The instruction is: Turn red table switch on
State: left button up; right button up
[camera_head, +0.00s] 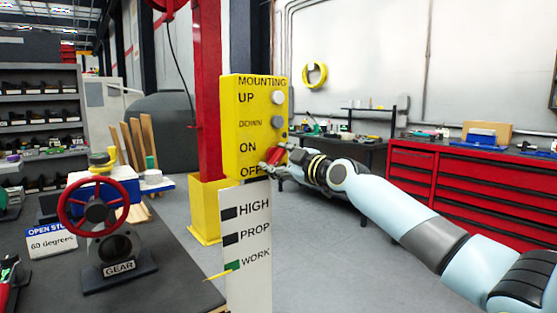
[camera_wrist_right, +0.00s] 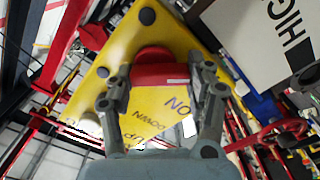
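The yellow switch box (camera_head: 250,110) stands upright on a white post, with UP, ON and OFF printed on its face. The red switch (camera_head: 279,156) is low on the box, beside the ON and OFF labels. My right gripper (camera_head: 272,160) is at the red switch and partly covers it. In the right wrist view, the red switch (camera_wrist_right: 160,70) lies between the two spread fingers of my right gripper (camera_wrist_right: 160,78). The fingers are close to its sides; I cannot tell whether they touch it. My left gripper is not in view.
Two round buttons (camera_head: 278,98) sit above the switch. A white panel (camera_head: 250,235) marked HIGH, PROP and WORK is below the box. A red handwheel (camera_head: 93,205) stands on the dark table at left. A red drawer cabinet (camera_head: 440,185) is at right. The floor between is clear.

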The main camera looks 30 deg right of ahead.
jog(key=c, duration=0.4)
jog(key=shift+m, duration=0.3)
jog(key=m, duration=0.2)
jog(key=shift+m, duration=0.4)
jog(key=m, duration=0.3)
jog(key=shift+r+m, duration=0.1)
jog(key=shift+m, duration=0.2)
jog(key=m, duration=0.5)
jog(key=shift+r+p, duration=0.15)
jog(key=shift+p, duration=0.25)
jog(key=m+p, duration=0.1)
jog(key=m, duration=0.4)
jog(key=shift+d, duration=0.15)
jog(key=shift+m, duration=0.3)
